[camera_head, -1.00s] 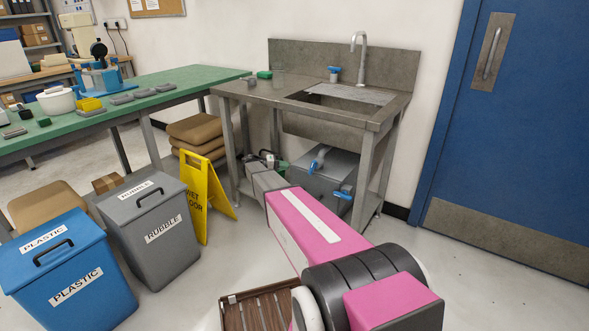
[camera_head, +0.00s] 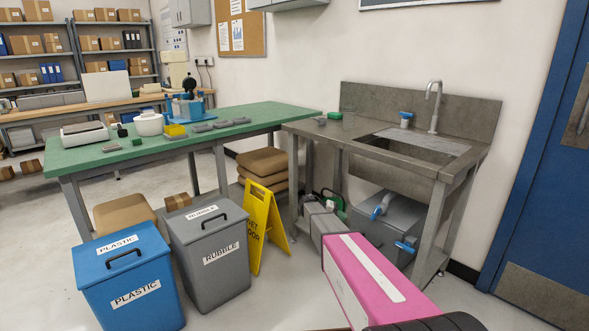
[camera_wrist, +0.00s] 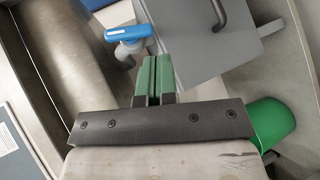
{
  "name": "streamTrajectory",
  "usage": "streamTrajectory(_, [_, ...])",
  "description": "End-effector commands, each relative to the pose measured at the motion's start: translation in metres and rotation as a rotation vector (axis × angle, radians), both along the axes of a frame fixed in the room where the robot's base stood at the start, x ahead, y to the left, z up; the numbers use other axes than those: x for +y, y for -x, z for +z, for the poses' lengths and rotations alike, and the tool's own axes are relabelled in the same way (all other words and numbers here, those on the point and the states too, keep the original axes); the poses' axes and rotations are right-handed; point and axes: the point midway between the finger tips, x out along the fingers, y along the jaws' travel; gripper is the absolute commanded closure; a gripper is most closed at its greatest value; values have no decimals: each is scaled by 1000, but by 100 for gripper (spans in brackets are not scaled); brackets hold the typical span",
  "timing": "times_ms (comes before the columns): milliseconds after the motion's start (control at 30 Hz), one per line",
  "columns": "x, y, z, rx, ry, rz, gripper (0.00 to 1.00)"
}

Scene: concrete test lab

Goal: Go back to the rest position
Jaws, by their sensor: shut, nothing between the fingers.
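My gripper (camera_wrist: 153,82) shows in the wrist view with its two green fingers pressed together and nothing between them. In the head view my pink arm reaches low toward the space under the sink table (camera_head: 358,133); the fingertips cannot be made out there. In the wrist view a blue-handled valve (camera_wrist: 127,33) lies just beyond the fingers, to the left. A grey box (camera_wrist: 210,45) with a dark handle is beyond them to the right. A green rounded object (camera_wrist: 268,123) lies right of the gripper mount.
The grey tank (camera_head: 388,222) sits under the sink, close to my arm. A yellow wet-floor sign (camera_head: 262,225), a grey rubble bin (camera_head: 210,262) and a blue plastic bin (camera_head: 128,285) stand to the left. A green workbench (camera_head: 90,160) is behind them. A blue door (camera_head: 545,190) is at right.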

Motion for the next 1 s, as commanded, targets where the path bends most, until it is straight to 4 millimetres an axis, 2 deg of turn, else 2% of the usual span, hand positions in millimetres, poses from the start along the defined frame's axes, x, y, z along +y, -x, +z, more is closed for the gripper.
streamTrajectory(33, [-1, 35, -1, 17, -74, 4, 100])
streamTrajectory(267, [21, 153, -23, 70, -497, 49, 100])
streamTrajectory(400, [48, 223, -26, 61, -766, 90, 100])
streamTrajectory(500, [70, 264, -23, 36, -935, 120, 100])
streamTrajectory(600, [88, 294, -18, 3, -1067, 145, 100])
streamTrajectory(733, [103, 315, -12, -30, -1172, 165, 100])
streamTrajectory(867, [109, 320, -10, -45, -1211, 173, 58])
streamTrajectory(900, [110, 320, -10, -46, -1214, 174, 52])
streamTrajectory(1000, [108, 317, -12, -41, -1203, 180, 52])
